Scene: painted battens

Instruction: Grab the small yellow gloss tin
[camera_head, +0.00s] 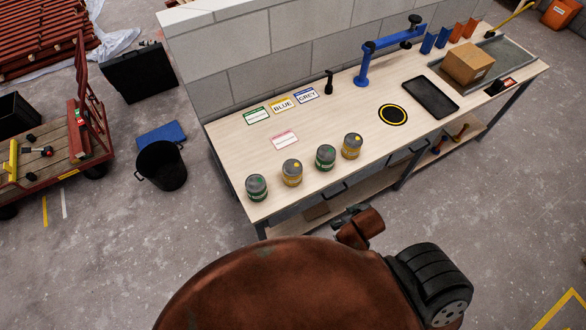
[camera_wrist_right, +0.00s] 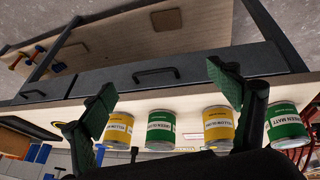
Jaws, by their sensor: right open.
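Several tins stand in a row along the near-left edge of the workbench. In the head view the two yellow tins are the second from the left (camera_head: 292,173) and the rightmost (camera_head: 352,147). Green tins (camera_head: 257,188) (camera_head: 325,157) alternate with them. In the right wrist view, turned upside down, the yellow tins (camera_wrist_right: 119,131) (camera_wrist_right: 218,127) show labels too small to read surely; which is gloss I cannot tell. My right gripper (camera_wrist_right: 160,92) is open and empty, its green-padded fingers spread before the row. In the head view it (camera_head: 350,211) is partly hidden by my arm. My left gripper is not seen.
Label cards (camera_head: 282,105) lie behind the tins. A black tablet-like tray (camera_head: 430,97), a round black-yellow mark (camera_head: 393,114), a blue stand (camera_head: 362,72) and a cardboard box (camera_head: 467,63) are farther right. Drawer handles (camera_wrist_right: 156,72) jut from the bench front. A wall closes the back.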

